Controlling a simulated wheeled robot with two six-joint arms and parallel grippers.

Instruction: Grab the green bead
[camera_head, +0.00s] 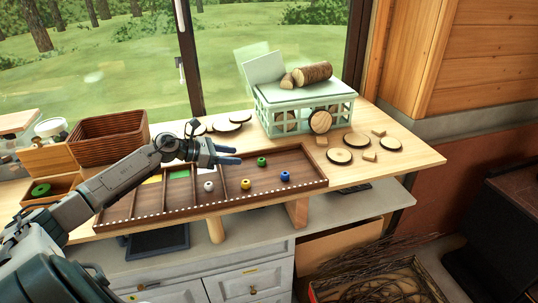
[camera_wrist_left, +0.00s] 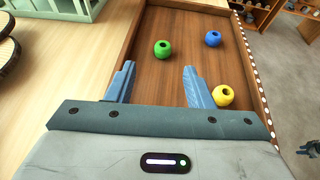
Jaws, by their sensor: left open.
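The green bead (camera_head: 261,161) lies in the right compartment of a shallow wooden tray (camera_head: 135,214) on the table. It also shows in the left wrist view (camera_wrist_left: 162,48), ahead of the fingertips and between their lines. A blue bead (camera_head: 285,176) and a yellow bead (camera_head: 245,184) lie in the same compartment; a white bead (camera_head: 208,186) lies to the left. My left gripper (camera_head: 228,155) is open and empty, above the tray and left of the green bead. In the left wrist view, the yellow bead (camera_wrist_left: 223,95) is just beyond the right finger. My right gripper is not in view.
A pale green crate (camera_head: 304,108) with logs on top stands behind the tray. Wood slices (camera_head: 340,156) lie to the right. A brown basket (camera_head: 108,136) and a small box with a green roll (camera_head: 41,190) are at the left. The tray has raised walls.

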